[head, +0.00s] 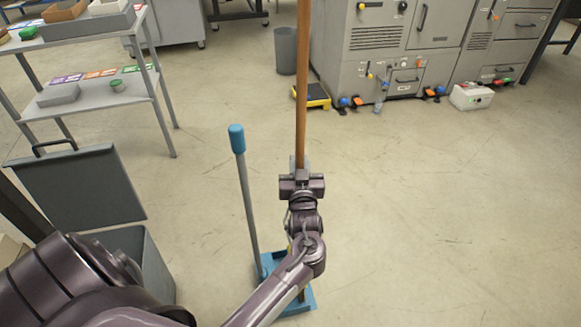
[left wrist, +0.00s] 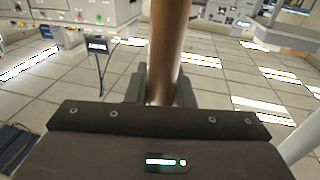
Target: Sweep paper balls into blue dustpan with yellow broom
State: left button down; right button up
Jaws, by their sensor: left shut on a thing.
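My left gripper (head: 301,180) is shut on the broom's wooden handle (head: 302,80), which stands nearly upright. In the left wrist view the handle (left wrist: 168,45) rises from between the fingers of the gripper (left wrist: 160,92). The broom head is hidden below my arm. The blue dustpan (head: 303,303) lies on the floor, partly covered by my forearm. Its long grey handle (head: 249,205) with a blue grip stands upright, left of the gripper and apart from it. I see no paper balls. My right gripper is not in view.
Grey machines (head: 395,45), a waste bin (head: 286,50), a yellow-black step (head: 313,96) and a white box (head: 471,96) stand behind. The floor at right is clear.

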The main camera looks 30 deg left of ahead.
pick_arm(q)
jog(key=w+d+r, duration=0.3)
jog(key=w+d, duration=0.1)
jog(key=w, duration=0.1)
jog(key=shift+w+d+r, duration=0.15)
jog(key=shift+d+r, duration=0.2)
jog(key=shift+d, duration=0.05)
